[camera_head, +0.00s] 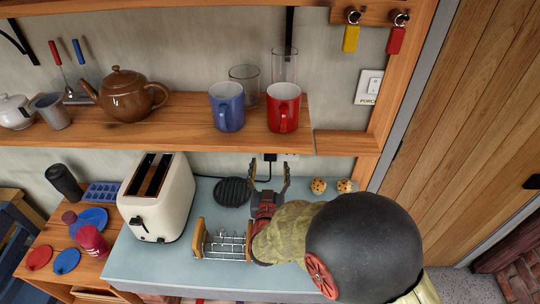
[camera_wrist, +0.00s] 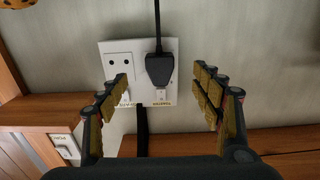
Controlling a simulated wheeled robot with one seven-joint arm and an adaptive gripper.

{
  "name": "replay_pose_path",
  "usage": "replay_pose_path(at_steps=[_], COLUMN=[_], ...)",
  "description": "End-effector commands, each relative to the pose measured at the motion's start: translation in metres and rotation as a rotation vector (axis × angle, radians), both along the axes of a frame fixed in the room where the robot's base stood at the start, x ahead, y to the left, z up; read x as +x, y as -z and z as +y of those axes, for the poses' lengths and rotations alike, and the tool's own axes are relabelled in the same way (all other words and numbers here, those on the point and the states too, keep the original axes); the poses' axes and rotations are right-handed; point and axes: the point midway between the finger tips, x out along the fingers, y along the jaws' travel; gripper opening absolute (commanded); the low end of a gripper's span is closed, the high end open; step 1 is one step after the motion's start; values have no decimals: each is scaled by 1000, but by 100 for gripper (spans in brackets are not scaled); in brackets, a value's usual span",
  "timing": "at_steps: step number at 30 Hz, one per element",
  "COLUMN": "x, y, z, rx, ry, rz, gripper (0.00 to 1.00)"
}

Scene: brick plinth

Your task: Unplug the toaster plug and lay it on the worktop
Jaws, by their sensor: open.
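The toaster plug (camera_wrist: 159,68) is a black plug with a dark cord, seated in the right socket of a white double wall plate (camera_wrist: 122,60). In the head view the plug (camera_head: 270,157) is a small dark shape at the wall, just under the shelf. The cream toaster (camera_head: 160,205) stands at the left of the pale blue worktop (camera_head: 140,265). My gripper (camera_wrist: 160,78) is open and empty, facing the plate, with a finger to each side of the plug and apart from it. In the head view my gripper (camera_head: 270,170) reaches toward the wall over the worktop.
A wire toast rack (camera_head: 225,244) stands between the toaster and my arm. A round black trivet (camera_head: 232,192) lies left of my gripper. Two muffins (camera_head: 318,185) sit to the right. The shelf (camera_head: 180,138) with mugs overhangs the socket. The worktop's front left is bare.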

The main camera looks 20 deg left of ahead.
Motion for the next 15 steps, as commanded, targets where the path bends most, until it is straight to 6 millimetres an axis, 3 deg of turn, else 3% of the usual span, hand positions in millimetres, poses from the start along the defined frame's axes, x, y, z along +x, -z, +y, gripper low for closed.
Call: replay_pose_path(at_steps=[6,15], x=[26,41], y=[2,0], z=[5,10], rx=[0,0], ry=[1,0], rz=[-1,-1], gripper=[66,66])
